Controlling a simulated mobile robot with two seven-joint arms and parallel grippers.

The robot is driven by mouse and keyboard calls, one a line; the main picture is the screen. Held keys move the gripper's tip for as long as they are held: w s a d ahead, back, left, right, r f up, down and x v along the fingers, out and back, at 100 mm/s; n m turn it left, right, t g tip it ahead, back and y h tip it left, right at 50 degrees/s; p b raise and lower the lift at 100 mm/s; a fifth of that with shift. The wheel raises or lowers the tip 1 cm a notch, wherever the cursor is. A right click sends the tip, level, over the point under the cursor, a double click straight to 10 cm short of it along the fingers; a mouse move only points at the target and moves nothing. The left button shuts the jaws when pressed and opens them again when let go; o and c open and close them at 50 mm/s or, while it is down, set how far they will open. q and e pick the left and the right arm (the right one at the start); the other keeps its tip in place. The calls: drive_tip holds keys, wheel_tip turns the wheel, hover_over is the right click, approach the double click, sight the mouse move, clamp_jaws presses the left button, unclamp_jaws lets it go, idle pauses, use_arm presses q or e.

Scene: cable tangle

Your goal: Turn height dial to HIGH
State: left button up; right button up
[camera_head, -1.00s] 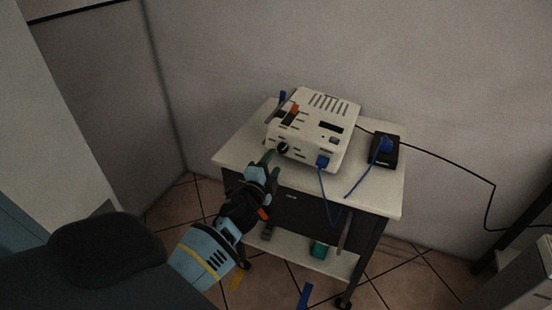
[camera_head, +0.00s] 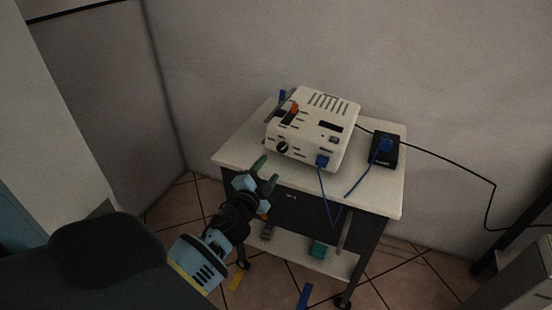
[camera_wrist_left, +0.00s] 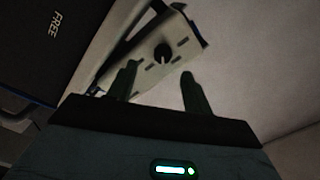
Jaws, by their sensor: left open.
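The height dial is a round black knob (camera_head: 283,147) on the front face of a white box-shaped device (camera_head: 335,110). The device stands on a small cart. My left gripper (camera_head: 266,172) is open and empty, in front of the device and a little below and left of the dial, apart from it. In the left wrist view the dial (camera_wrist_left: 163,53) shows with a pale pointer mark, beyond and between the two open fingertips (camera_wrist_left: 158,80). The dial's lettering is too small to read. My right gripper is not in view.
The cart top (camera_head: 238,150) is pale, with bare room at its left. A blue plug (camera_head: 322,160) sits in the device front, its cable hanging down. A black box (camera_head: 384,150) with a blue plug stands at right. An orange-red switch (camera_head: 294,109) is on the device.

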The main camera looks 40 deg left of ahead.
sight(281, 150)
use_arm(q)
drive_tip(key=n, duration=0.6)
drive_tip(key=r+n, duration=0.1)
drive_tip(key=n, duration=0.2)
drive_tip(key=shift+w+d+n+b, duration=0.1)
drive_tip(key=shift+w+n+b, duration=0.1)
drive_tip(key=shift+n+b, duration=0.15)
drive_tip(key=shift+w, duration=0.15)
drive_tip(key=shift+x, duration=3.75)
drive_tip(key=shift+f, duration=0.1)
drive_tip(key=c, duration=1)
drive_tip(key=shift+o, duration=0.2)
